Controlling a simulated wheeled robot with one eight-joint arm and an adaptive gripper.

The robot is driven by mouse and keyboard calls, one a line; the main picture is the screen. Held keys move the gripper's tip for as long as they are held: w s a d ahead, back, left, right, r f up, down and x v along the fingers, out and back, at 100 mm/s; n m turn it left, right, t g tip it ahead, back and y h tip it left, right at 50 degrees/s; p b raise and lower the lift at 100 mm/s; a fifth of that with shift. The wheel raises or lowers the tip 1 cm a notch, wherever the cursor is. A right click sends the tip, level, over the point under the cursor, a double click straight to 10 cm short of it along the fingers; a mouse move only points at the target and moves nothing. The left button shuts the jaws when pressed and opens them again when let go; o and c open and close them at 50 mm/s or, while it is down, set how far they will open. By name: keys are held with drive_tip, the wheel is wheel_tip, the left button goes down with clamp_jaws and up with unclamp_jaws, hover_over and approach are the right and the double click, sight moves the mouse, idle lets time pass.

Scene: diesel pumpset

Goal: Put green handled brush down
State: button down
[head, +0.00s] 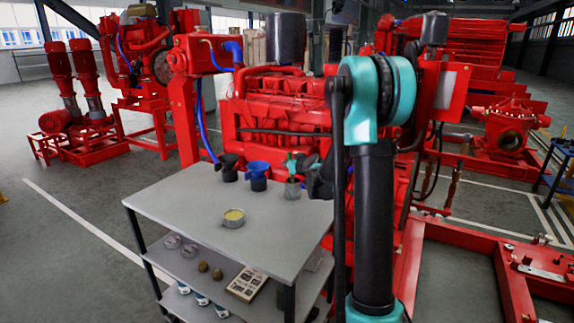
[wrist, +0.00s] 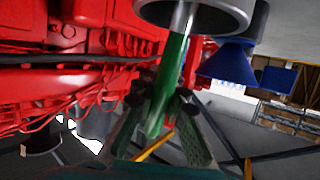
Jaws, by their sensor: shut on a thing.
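The brush's green handle (head: 291,163) stands above a grey metal can (head: 293,188) near the back right of the grey table. The handle (wrist: 172,75) also shows in the wrist view between my fingers, its pale metal part reaching into the round mouth of the can (wrist: 237,8). My gripper (head: 302,164) is beside the handle and shut on it. It also shows in the wrist view (wrist: 165,90), with a finger on each side of the handle. The bristles are hidden, so I cannot tell whether they touch the can's bottom.
A blue funnel-shaped thing (head: 257,176) and a black one (head: 228,168) stand left of the can. A round tin (head: 233,218) with yellowish contents is nearer the front. The table's (head: 180,205) left side is clear. The red engine (head: 275,105) rises close behind.

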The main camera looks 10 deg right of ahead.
drive_tip(key=shift+f, duration=0.3)
drive_tip(key=shift+f, duration=0.25)
drive_tip(key=c, duration=1.6)
unclamp_jaws()
drive_tip(key=shift+o, duration=0.2)
drive_tip(key=r+v, duration=0.1)
drive_tip(key=v, duration=1.1)
drive_tip(key=shift+r, duration=0.15)
